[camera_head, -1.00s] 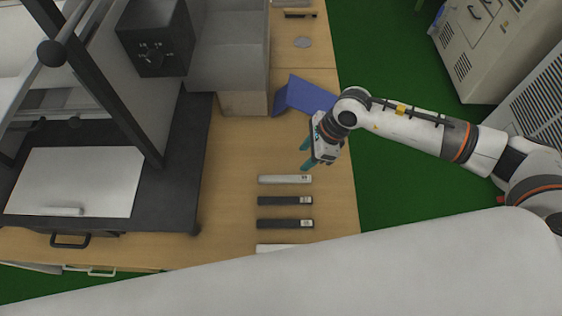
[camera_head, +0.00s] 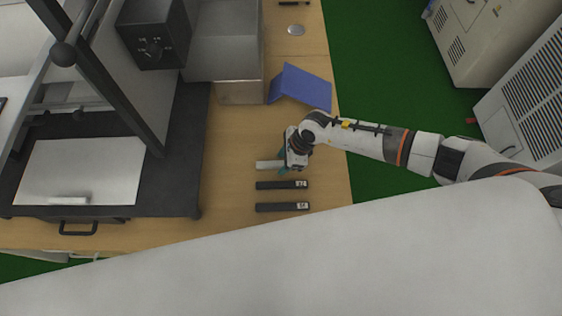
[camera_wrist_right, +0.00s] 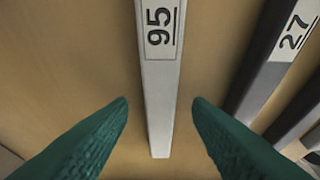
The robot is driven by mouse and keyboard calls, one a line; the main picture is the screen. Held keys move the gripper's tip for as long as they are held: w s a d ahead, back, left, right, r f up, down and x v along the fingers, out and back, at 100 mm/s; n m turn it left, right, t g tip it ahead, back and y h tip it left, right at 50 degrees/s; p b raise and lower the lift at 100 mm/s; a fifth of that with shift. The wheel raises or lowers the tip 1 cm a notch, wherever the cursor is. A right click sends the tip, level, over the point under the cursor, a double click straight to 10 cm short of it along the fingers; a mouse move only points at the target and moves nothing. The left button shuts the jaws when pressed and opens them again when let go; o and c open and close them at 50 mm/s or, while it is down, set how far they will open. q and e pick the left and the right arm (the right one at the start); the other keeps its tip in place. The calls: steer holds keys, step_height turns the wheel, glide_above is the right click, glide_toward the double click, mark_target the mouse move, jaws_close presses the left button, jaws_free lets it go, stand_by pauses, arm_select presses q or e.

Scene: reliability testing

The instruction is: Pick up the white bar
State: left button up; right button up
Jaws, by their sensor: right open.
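A white bar (camera_head: 268,165) lies on the wooden table, partly hidden under my right gripper in the head view. In the right wrist view the white bar (camera_wrist_right: 160,90) carries a label reading 95. My right gripper (camera_head: 284,163) is over the bar. In the wrist view its two green fingers (camera_wrist_right: 160,108) are open, one on each side of the bar, with gaps on both sides. Another white bar (camera_head: 68,201) lies on the white plate at the left. My left gripper is not in view.
Two dark bars (camera_head: 275,185) (camera_head: 278,207) lie parallel, nearer me; one, labelled 27, shows beside the white bar in the wrist view (camera_wrist_right: 275,60). A blue angled stand (camera_head: 302,88) and a metal box (camera_head: 228,50) stand behind. A black-framed machine (camera_head: 185,150) is at left.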

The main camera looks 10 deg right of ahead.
jaws_close()
